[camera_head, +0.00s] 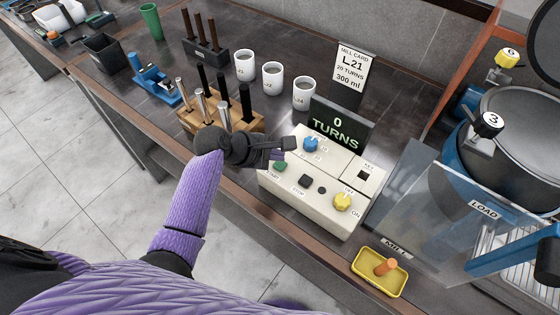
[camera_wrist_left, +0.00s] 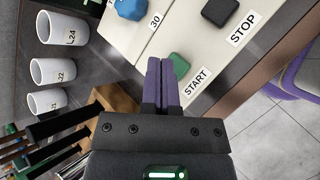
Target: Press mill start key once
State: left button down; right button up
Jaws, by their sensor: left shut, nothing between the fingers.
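The cream control box (camera_head: 318,205) stands on the dark bench. Its green START key (camera_head: 280,167) is at the box's left edge, and it also shows in the left wrist view (camera_wrist_left: 180,66). A dark STOP key (camera_head: 305,181) sits to its right. My left gripper (camera_head: 283,154) is shut and empty, close to the START key. In the left wrist view its purple fingertips (camera_wrist_left: 161,68) are just left of the green key; I cannot tell whether they touch it. The black display (camera_head: 338,124) reads 0 TURNS. My right gripper is not in view.
A blue knob (camera_head: 311,144) and a yellow knob (camera_head: 342,201) stand up from the box. White cups (camera_head: 272,78), a wooden rack (camera_head: 192,122) with upright rods and a MILL CARD (camera_head: 353,66) are behind. A clear LOAD guard (camera_head: 455,215) is at right, a yellow tray (camera_head: 365,280) in front.

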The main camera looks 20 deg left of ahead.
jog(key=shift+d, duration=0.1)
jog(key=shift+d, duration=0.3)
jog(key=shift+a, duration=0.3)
pick_arm(q)
jog(key=shift+f, duration=0.45)
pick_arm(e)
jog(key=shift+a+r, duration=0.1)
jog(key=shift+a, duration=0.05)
pick_arm(q)
jog(key=shift+f, duration=0.15)
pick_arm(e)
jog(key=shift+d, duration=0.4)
pick_arm(q)
jog(key=shift+f, duration=0.35)
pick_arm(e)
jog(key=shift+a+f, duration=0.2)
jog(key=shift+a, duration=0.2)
